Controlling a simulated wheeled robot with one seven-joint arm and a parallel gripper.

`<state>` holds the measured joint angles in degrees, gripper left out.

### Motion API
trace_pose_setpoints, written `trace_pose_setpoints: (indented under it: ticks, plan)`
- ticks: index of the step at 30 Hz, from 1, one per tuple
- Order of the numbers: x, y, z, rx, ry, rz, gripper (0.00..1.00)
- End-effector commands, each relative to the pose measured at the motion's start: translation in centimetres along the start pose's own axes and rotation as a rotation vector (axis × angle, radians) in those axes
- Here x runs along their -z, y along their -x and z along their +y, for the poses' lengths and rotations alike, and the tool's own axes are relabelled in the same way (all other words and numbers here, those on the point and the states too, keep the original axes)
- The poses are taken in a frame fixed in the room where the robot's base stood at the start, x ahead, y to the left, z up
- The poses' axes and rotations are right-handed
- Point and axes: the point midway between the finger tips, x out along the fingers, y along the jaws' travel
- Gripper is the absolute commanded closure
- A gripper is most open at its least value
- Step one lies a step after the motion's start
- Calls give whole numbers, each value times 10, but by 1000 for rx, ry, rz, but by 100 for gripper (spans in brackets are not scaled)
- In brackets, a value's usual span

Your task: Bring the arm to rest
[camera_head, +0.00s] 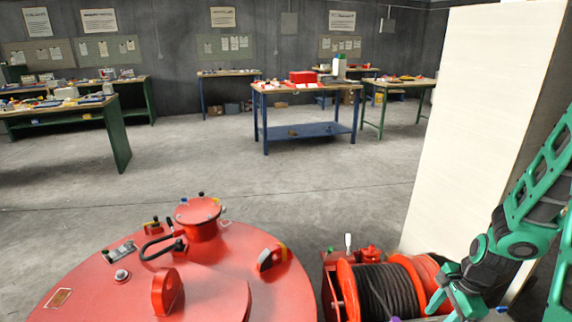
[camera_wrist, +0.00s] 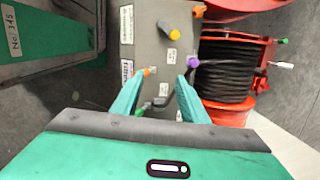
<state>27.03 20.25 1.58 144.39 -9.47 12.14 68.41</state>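My arm (camera_head: 517,232), green and dark grey, reaches down at the right of the head view. My gripper (camera_head: 452,297) is at its lower end, beside the red cable reel. In the wrist view my gripper (camera_wrist: 158,76) has its two green fingers apart, with a gap between them. They are over a grey panel (camera_wrist: 150,42) with small coloured connectors and labels. A dark grey bent part shows between and beside the fingers. I cannot tell whether the fingers touch it.
A red lifting magnet (camera_head: 215,265) fills the lower left of the head view. A red reel (camera_head: 385,285) with black cable stands left of my gripper, and a tall pale panel (camera_head: 470,120) stands behind. Workbenches (camera_head: 305,88) are far back across open floor.

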Motion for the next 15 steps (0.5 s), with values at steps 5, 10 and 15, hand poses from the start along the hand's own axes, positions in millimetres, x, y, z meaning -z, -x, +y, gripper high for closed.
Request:
trace_pose_setpoints:
  ticks: [5, 10, 15]
  plan:
    - [8, 55, 15, -36, 221, 69, 60]
    - [12, 102, 36, -79, 410, 110, 60]
    - [10, 148, 62, -118, 587, 128, 60]
